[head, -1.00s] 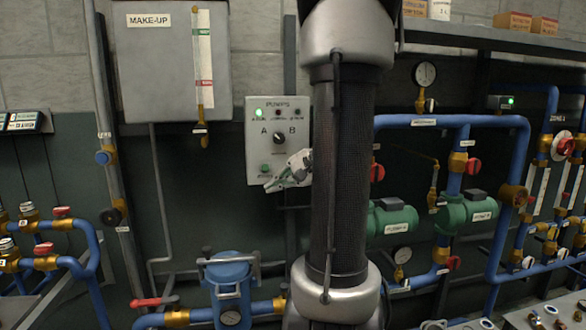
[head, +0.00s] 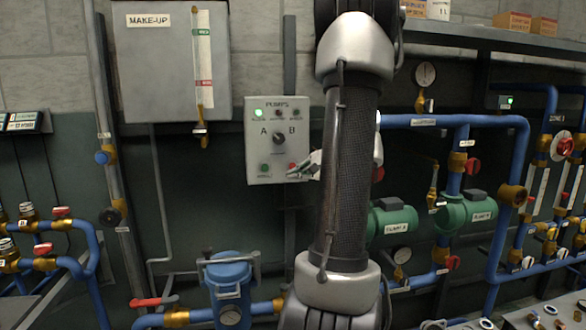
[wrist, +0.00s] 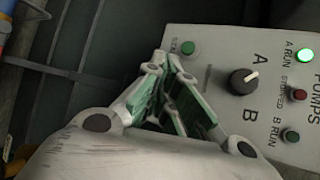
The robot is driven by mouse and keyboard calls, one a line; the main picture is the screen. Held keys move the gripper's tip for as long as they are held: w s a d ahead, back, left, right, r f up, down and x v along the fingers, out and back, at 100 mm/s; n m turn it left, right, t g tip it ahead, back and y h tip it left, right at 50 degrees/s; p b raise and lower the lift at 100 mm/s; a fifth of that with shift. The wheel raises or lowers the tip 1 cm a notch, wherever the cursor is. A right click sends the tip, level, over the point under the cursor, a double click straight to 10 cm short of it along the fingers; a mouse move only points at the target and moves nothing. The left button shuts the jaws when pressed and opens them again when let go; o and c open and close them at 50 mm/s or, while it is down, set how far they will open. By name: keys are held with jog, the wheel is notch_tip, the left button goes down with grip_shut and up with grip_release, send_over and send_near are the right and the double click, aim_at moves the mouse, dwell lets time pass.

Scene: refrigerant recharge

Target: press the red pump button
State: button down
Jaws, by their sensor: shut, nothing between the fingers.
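The grey PUMPS panel (head: 255,150) hangs on the wall in the head view. It has a black A/B selector knob (head: 278,138), a green button (head: 264,168) at lower left and the red button (head: 293,167) at lower right, partly covered by my gripper (head: 294,175). My gripper is shut and empty, its tips at the panel's lower right corner; I cannot tell whether they touch the red button. In the wrist view my gripper (wrist: 162,62) lies in front of the panel (wrist: 215,50), with the green button (wrist: 189,47) beside its tips. The red button is hidden there.
The A RUN lamp (head: 259,112) is lit green. A MAKE-UP tank (head: 160,70) hangs at upper left. Blue pipes (head: 420,121) and green pumps (head: 465,212) lie right of my arm. A blue strainer-like vessel (head: 228,272) stands below the panel.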

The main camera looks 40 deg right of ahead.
aim_at(293, 166)
jog(key=w+d, duration=0.3)
jog(key=w, duration=0.2)
jog(key=shift+w+d, duration=0.15)
jog(key=shift+w, duration=0.1)
dwell(1.3)
jog(key=shift+w+d, duration=0.15)
jog(key=shift+w, duration=0.05)
jog(key=shift+w+d, duration=0.25)
jog(key=shift+w, duration=0.2)
dwell(0.8)
jog(key=shift+s, duration=0.1)
jog(key=shift+s+a, duration=0.5)
jog(key=shift+s, duration=0.2)
jog(key=shift+s+a, duration=0.45)
jog(key=shift+s, duration=0.25)
jog(key=shift+s+a, duration=0.4)
jog(key=shift+s, duration=0.35)
jog(key=shift+s+a, duration=0.45)
jog(key=shift+s, duration=0.25)
